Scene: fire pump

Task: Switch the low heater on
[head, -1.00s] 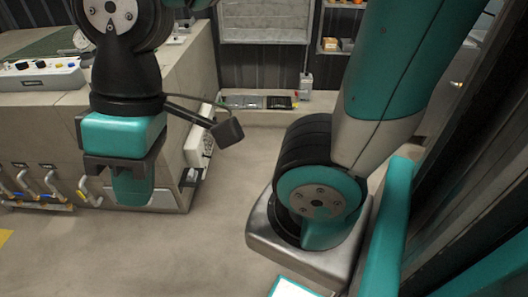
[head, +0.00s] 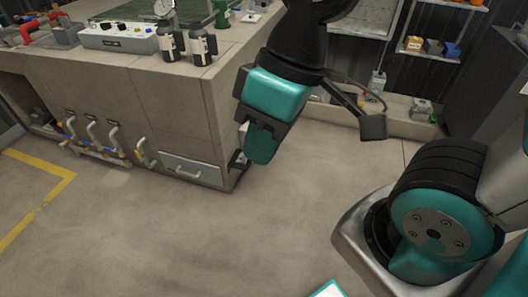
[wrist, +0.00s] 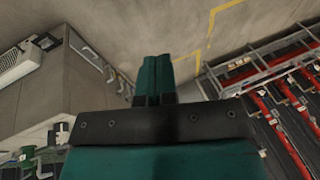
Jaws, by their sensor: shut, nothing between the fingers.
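A long white slatted box, which looks like the low heater (wrist: 20,62), shows at the left edge of the wrist view, low along the beige bench's side. Its switch cannot be made out. In the head view the heater is almost wholly hidden behind my gripper and the bench corner. My gripper (head: 261,150) hangs in front of the bench's right corner in the head view, pointing down. In the wrist view its two teal fingers (wrist: 154,78) are together, with nothing between them. It is apart from the heater.
The beige bench (head: 150,110) carries a white control panel (head: 117,38) and two dark canisters (head: 186,45). Pipes with handles (head: 92,138) stick out of its front. Shelves (head: 432,50) stand at the back right. Red pipes (wrist: 265,95) show in the wrist view. The floor (head: 200,240) is clear.

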